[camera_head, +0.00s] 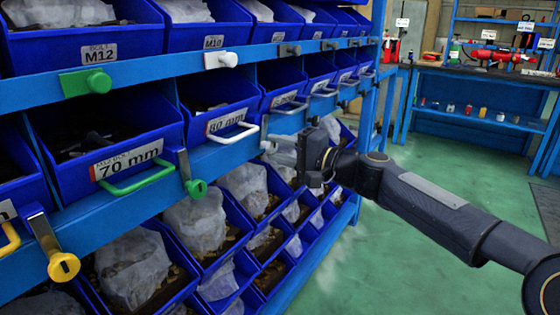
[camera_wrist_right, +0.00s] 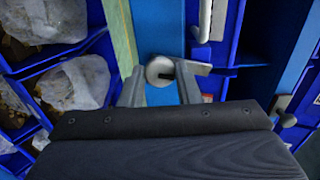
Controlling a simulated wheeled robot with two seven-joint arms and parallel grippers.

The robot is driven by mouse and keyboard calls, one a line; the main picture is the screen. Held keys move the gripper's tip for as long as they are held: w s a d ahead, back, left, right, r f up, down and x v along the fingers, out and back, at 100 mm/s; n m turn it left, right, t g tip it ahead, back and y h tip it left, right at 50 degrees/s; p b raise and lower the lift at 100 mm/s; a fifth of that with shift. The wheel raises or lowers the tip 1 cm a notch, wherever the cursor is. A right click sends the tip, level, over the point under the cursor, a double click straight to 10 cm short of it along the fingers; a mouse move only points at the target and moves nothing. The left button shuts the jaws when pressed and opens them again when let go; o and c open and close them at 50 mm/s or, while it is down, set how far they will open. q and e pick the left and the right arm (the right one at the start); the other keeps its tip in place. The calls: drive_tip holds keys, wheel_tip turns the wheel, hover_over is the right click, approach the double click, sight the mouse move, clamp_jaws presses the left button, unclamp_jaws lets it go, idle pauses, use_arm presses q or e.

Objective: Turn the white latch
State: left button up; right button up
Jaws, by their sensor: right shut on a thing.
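The white latch has a round pale knob (camera_wrist_right: 159,70) on the blue rail, with a short plate reaching right towards a bin edge in the right wrist view. In the head view a bit of its white knob (camera_head: 268,146) shows beside the white bin handle (camera_head: 232,134). My right gripper (camera_head: 283,149) is at the rail in the head view. In the right wrist view its fingers (camera_wrist_right: 160,88) stand on either side of the knob and are shut on it. The fingers partly hide the latch in the head view. My left gripper is not in view.
Blue bins fill the rack above and below the rail. A green latch (camera_head: 193,182) and a yellow latch (camera_head: 60,262) sit farther left; another white latch (camera_head: 227,60) is on the upper rail. A grey latch (camera_wrist_right: 283,106) is close by. The green floor (camera_head: 420,240) at right is clear.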

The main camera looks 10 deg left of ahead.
drive_tip(key=shift+f+n+b, duration=0.15)
drive_tip(key=shift+n+b, duration=0.65)
drive_tip(key=shift+n, duration=0.4)
drive_tip(key=o, duration=1)
drive_tip(key=v, duration=0.7)
drive_tip(key=shift+s+d, duration=0.15)
drive_tip(key=shift+d, duration=0.2)
